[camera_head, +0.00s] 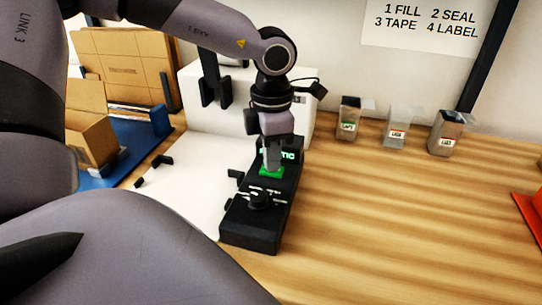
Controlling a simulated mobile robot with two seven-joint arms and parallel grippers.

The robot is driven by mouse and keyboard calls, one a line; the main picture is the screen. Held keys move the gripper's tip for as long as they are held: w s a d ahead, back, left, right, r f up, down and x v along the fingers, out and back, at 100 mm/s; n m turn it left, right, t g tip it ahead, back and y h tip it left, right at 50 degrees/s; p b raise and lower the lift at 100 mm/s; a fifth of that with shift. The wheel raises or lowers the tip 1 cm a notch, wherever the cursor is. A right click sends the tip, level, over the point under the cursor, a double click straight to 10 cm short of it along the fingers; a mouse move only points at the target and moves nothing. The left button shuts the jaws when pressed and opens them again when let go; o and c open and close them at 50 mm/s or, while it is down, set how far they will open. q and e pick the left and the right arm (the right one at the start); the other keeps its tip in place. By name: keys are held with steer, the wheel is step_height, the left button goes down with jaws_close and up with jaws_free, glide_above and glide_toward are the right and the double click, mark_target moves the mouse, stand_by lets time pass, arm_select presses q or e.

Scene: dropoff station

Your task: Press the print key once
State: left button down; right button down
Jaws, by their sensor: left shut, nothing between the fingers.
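A black control box (250,226) with a green key (277,172) and a small lit display (289,155) stands on the wooden table. A dark round knob (259,197) sits on the box nearer to me than the green key. My left gripper (272,168) points down with its fingers shut and empty, right at the green key. The fingers hide part of the key and display, and I cannot tell whether they touch the key. No lettering on the key can be read. My right gripper is not in view.
A white machine (205,105) stands behind the box, with a white plate (185,185) to its left. Cardboard boxes (125,55) and a blue tray (130,133) are at the left. Several small bins (396,133) line the back. The table's right half is mostly clear, with a red object (528,215) at the edge.

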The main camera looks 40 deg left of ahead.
arm_select(q)
steer(key=shift+f, duration=0.25)
steer(key=shift+r, duration=0.15)
steer(key=shift+r+p, duration=1.65)
steer(key=shift+r, duration=1.8)
